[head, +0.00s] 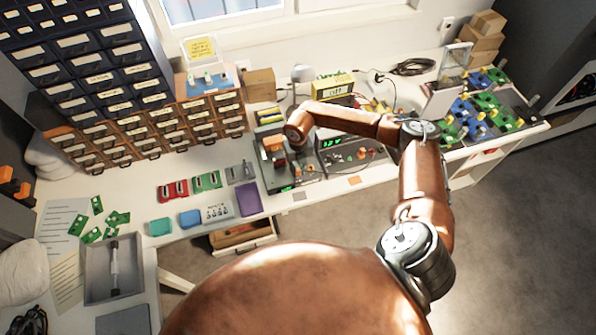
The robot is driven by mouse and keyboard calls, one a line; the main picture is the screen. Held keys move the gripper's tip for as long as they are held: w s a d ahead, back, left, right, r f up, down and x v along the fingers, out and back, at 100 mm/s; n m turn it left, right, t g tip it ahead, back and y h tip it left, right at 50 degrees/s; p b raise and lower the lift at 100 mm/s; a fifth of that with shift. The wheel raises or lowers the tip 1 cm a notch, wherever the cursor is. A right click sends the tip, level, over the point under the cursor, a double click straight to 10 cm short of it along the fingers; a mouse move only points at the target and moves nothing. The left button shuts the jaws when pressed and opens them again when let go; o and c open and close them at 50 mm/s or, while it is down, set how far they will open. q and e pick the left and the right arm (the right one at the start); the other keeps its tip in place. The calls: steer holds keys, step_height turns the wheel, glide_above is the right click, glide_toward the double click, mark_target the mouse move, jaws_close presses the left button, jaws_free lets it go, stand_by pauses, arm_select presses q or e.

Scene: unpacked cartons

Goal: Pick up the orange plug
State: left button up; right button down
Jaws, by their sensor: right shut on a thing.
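My right arm reaches in from the right and its wrist hangs over the bench device with green lit displays. My right gripper (299,162) points down there, small and partly hidden by the wrist. It is shut on a small orange piece, which I take to be the orange plug (309,168); little of it shows. Whether the plug touches the device below cannot be told. An orange block (272,143) stands just left of the gripper, and another orange piece (362,152) is on the grey device (350,165) to the right. My left gripper is not in view.
Drawer cabinets (110,85) stand at the back left. Red, green and grey connector blocks (207,181), small bins and a purple box (249,200) lie left of the gripper. A grey tray (113,268) is at the left. Boards with blue and green parts (480,110) are at the right.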

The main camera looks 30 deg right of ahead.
steer(key=shift+r, duration=0.45)
steer(key=s+a+r+b, duration=0.1)
steer(key=s+a+r, duration=0.2)
steer(key=s+r, duration=0.8)
steer(key=s, duration=0.2)
steer(key=shift+s+a+r, duration=0.15)
steer(key=shift+s+r, duration=0.15)
steer(key=shift+s, duration=0.05)
